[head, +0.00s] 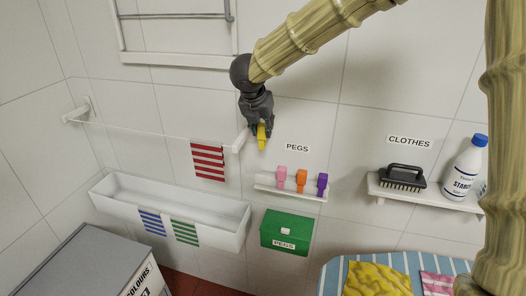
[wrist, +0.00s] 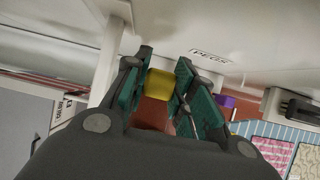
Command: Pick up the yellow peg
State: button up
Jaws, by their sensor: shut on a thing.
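The yellow peg (head: 261,136) is held in my gripper (head: 259,124), up against the backdrop of the tiled wall. In the head view it hangs below the fingers, above and left of the peg shelf. In the wrist view the yellow peg (wrist: 160,84) sits between the two green-padded fingers of my gripper (wrist: 160,88). The fingers are shut on it. Part of the peg is hidden by the fingers.
A small shelf (head: 262,187) labelled PEGS holds pink, orange and purple pegs. A green PEGS box (head: 286,233) is below it. A rail with a red striped cloth (head: 207,160) is left of my gripper. A shelf at right holds a brush (head: 403,178) and bottle (head: 465,168).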

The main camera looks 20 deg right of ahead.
notch_tip(320, 180, up, 13)
jog(key=b, duration=0.2)
jog(key=shift+r, duration=0.15)
dwell(0.4)
